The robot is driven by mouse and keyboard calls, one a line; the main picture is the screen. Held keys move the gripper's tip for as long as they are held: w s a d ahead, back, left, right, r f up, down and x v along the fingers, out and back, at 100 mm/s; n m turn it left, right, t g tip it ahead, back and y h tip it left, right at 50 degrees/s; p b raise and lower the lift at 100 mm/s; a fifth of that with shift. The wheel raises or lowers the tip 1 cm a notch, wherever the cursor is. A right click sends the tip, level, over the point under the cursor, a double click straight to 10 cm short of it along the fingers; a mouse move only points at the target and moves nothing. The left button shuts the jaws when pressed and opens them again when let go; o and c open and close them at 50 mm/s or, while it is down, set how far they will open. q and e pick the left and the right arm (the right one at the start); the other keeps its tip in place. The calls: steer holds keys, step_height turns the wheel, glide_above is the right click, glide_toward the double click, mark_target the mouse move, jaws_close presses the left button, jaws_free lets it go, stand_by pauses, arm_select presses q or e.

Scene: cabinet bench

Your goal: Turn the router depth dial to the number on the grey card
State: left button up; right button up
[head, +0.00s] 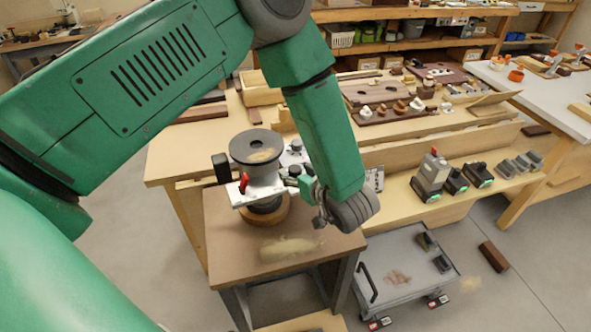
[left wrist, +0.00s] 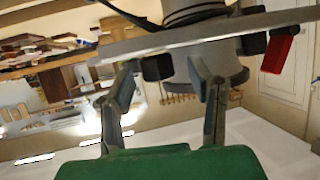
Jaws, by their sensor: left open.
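The router (head: 258,170) stands on a small brown-topped stand, with a black round top, silver plate and red lever. Its plate (left wrist: 180,40) and red lever (left wrist: 277,54) also show in the left wrist view. My left gripper (head: 308,190) is at the router's right side, partly hidden by my arm. In the left wrist view my left gripper (left wrist: 165,80) is open, with a small black knob (left wrist: 158,68), possibly the depth dial, between its fingertips; contact is unclear. A greyish card (head: 375,180) stands behind my forearm; its number is unreadable. My right gripper is out of view.
The stand top (head: 225,225) is clear in front of the router, apart from a pale dusty patch. Behind is a wooden bench (head: 165,165) with boards and blocks. Black and grey tool batteries (head: 455,180) stand at right. A grey wheeled case (head: 400,285) is on the floor.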

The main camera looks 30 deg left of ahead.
arm_select(q)
steer(key=v, duration=1)
steer(key=shift+d, duration=0.3)
steer(key=shift+s, duration=0.1)
